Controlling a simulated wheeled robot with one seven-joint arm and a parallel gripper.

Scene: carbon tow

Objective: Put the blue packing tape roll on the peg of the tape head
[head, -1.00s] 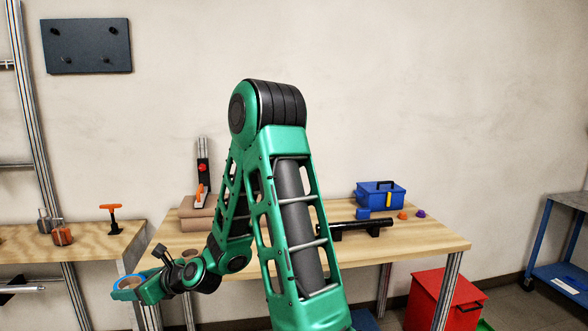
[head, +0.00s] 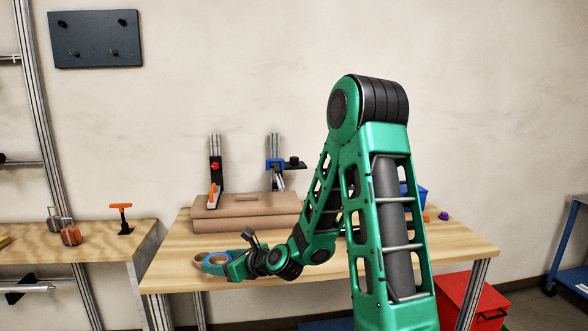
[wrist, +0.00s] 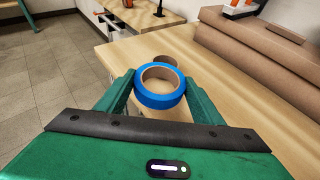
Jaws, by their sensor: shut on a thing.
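The blue packing tape roll (wrist: 161,98) has a tan core and is held in my gripper (wrist: 160,92), between its two green fingers. In the head view the roll (head: 214,262) is at the front left of the wooden table, apparently above its top. Two uprights stand at the back of the table. One has a blue bracket (head: 275,164) with a black piece sticking out to the right. The other has a red knob (head: 215,166) and an orange handle. I cannot tell for certain which one is the tape head, and no bare peg shows clearly.
A brown roll (wrist: 166,59) lies on the table just beyond the held roll. Brown cardboard (head: 245,222) lies in front of the uprights. A side bench (head: 80,243) is to the left. A blue toolbox (head: 421,194) is partly hidden behind my arm.

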